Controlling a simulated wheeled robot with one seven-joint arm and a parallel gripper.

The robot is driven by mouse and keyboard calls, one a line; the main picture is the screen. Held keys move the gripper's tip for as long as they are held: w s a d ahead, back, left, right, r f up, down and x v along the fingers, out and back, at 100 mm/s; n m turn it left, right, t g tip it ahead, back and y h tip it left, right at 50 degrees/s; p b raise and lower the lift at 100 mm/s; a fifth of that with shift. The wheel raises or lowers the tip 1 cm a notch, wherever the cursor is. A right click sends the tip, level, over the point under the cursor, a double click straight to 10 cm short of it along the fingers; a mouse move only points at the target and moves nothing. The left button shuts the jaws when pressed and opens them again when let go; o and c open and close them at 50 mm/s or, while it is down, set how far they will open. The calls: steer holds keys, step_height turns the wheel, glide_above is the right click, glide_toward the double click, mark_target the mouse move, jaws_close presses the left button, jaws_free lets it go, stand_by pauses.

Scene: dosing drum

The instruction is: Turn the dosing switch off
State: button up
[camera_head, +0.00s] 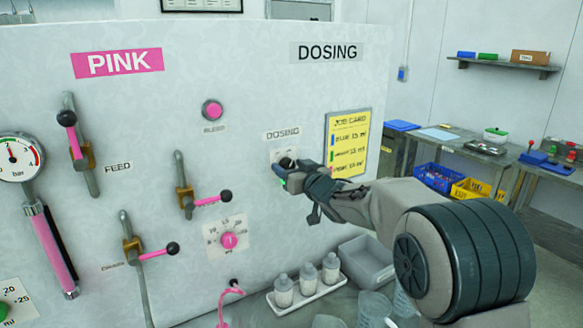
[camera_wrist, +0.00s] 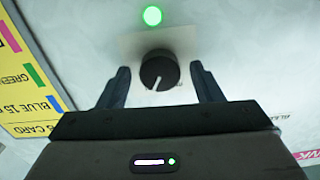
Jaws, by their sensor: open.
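The dosing switch is a round black knob with a white pointer line (camera_wrist: 159,71), on a pale plate on the panel in the wrist view. A round green lamp (camera_wrist: 152,15) glows beside it. My gripper (camera_wrist: 162,75) is open, with one finger on each side of the knob and a gap visible on both sides. In the head view my gripper (camera_head: 283,172) is at the panel just below the DOSING label (camera_head: 283,133). There it largely hides the switch, and a bit of green glow shows beside it.
The yellow job card (camera_head: 347,142) is on the panel just right of my gripper. To the left are a lever valve (camera_head: 185,190), a pink dial (camera_head: 228,240) and a pink button (camera_head: 212,110). White bottles in a tray (camera_head: 308,292) and a grey bin (camera_head: 366,262) stand below.

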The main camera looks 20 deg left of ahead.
steer(key=c, duration=1)
steer(key=shift+f+n+b, duration=0.1)
steer(key=shift+n+b, duration=0.2)
steer(key=shift+b, duration=0.1)
steer(key=shift+f+n+b, duration=0.15)
steer(key=shift+n+b, duration=0.75)
steer(key=shift+b, duration=0.2)
steer(key=n+b, duration=0.7)
steer(key=n, duration=0.2)
steer(key=shift+s+a, duration=0.1)
steer(key=shift+n, duration=0.4)
steer(key=o, duration=1)
